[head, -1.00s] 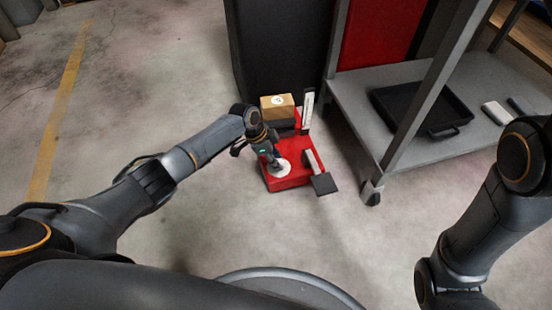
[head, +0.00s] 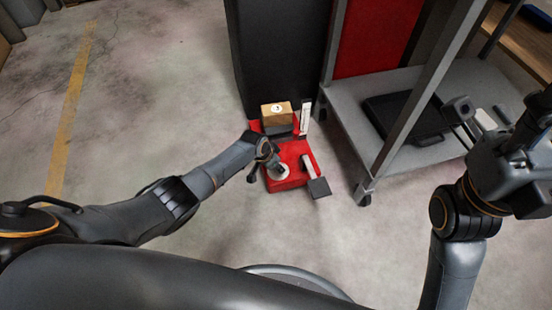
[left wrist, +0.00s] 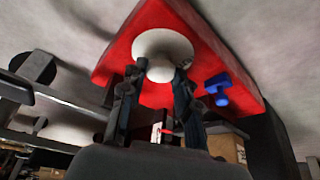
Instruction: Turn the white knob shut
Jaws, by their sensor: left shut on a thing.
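The white knob (head: 285,174) is on the red base (head: 300,150) on the floor. In the left wrist view the knob (left wrist: 162,45) is a round white disc with a narrower white part between my fingers. My left gripper (head: 277,168) comes from the left above the knob. Its fingers (left wrist: 158,78) are shut on the knob from both sides. The fingers and wrist hide part of the knob in the head view. My right gripper (head: 497,112) is raised at the right, its fingers apart, empty and far from the knob.
A cardboard box (head: 277,113) stands at the back of the red base. A white upright piece (head: 305,119) and a dark flat plate (head: 319,187) are at its right. A blue part (left wrist: 218,88) shows beside the knob. A grey shelf cart (head: 345,100) stands right.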

